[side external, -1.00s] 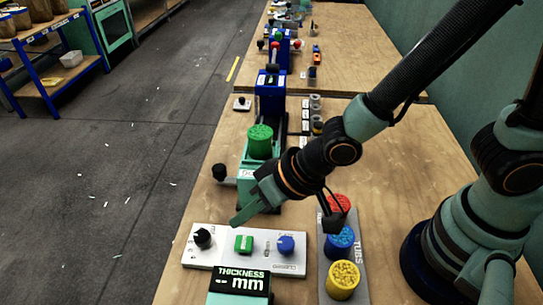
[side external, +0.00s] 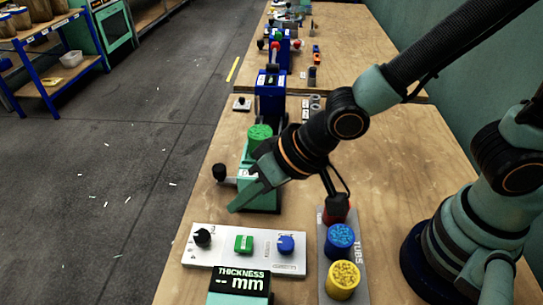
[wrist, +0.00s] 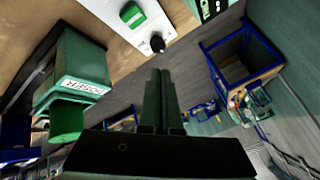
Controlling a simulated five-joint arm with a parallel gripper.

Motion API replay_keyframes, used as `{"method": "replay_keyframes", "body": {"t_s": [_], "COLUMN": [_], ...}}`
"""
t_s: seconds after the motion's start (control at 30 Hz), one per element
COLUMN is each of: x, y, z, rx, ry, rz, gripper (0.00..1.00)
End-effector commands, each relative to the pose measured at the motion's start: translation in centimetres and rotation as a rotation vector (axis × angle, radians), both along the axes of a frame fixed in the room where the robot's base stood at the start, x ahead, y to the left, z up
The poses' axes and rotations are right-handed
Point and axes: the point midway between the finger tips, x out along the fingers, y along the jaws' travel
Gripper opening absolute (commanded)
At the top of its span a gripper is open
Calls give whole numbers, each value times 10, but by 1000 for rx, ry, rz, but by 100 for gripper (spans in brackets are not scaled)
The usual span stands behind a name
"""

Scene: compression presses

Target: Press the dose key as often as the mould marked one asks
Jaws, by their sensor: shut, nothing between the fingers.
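A white control panel (side external: 215,258) lies nearer the camera, with a black knob (side external: 202,238), a green key (side external: 243,244) and a blue knob (side external: 286,244). The green key also shows in the wrist view (wrist: 132,14). I cannot read which key is the dose key. The fingertips look apart from the panel. I cannot make out a mould marked one.
A thickness display (side external: 240,281) reading "-- mm" stands before the panel. A tubs rack (side external: 357,282) at right holds blue (side external: 340,241) and yellow (side external: 343,279) tubs; the red tub is mostly hidden by my arm. A black ball handle (side external: 219,172) sticks out left of the press.

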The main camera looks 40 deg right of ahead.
Motion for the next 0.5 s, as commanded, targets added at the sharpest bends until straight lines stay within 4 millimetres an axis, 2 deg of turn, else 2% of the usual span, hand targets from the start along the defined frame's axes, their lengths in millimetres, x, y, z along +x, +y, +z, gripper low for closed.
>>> {"method": "replay_keyframes", "body": {"t_s": [0.27,0.5], "x": [0,-1], "y": [0,-1], "z": [-7,-35], "rx": [-2,-5], "ry": [3,6], "rz": [0,0], "gripper": [0,0]}}
